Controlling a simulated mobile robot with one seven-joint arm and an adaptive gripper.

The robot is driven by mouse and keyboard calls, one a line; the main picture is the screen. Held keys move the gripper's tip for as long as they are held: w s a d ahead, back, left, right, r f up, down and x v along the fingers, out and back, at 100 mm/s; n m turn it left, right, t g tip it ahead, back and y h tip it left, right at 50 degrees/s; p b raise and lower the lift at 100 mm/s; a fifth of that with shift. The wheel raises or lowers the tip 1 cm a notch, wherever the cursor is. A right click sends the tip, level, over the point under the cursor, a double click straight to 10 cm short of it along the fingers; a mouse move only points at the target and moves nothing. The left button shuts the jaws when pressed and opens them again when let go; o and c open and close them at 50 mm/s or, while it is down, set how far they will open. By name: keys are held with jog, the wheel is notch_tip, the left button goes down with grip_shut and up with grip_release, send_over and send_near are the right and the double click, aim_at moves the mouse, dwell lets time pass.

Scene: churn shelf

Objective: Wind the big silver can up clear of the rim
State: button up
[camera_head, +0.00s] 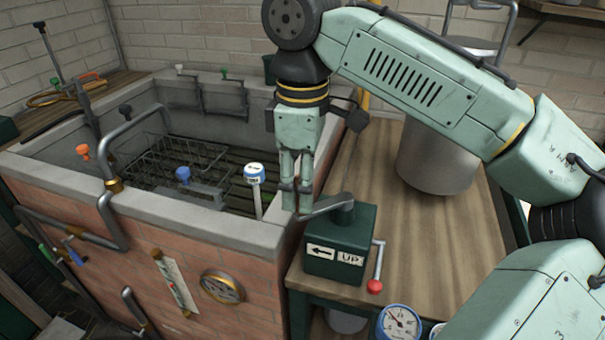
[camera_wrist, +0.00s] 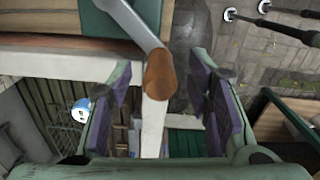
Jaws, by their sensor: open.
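My gripper (camera_head: 303,195) points down over the tank's right edge, beside a green winch box (camera_head: 335,245) marked with a left arrow and "UP". In the wrist view my gripper (camera_wrist: 163,98) is open, its purple pads spread wide. The grey crank arm (camera_head: 328,204) ends in a brown knob (camera_wrist: 161,75) between the pads, with gaps on both sides. In the head view my fingers hide the knob. A big silver can (camera_head: 432,165) appears to stand on the wooden bench, partly hidden by my arm. The tank's pale rim (camera_head: 210,220) runs left of the winch.
A lever with a red ball (camera_head: 375,285) sticks out right of the winch. Inside the tank are a wire basket (camera_head: 165,160), a blue knob (camera_head: 183,174) and a blue-and-white capped stem (camera_head: 254,172). Pipes run along the left wall. Bench boards (camera_head: 405,250) before the can are bare.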

grip_shut()
jog(key=w+p, duration=0.4)
jog(key=w, duration=0.2)
jog(key=w+d, duration=0.6)
jog(key=d, duration=0.4)
jog(key=s+d, duration=0.4)
jog(key=s, duration=0.9)
jog(key=shift+d, duration=0.2)
jog(key=c, duration=0.6)
grip_release()
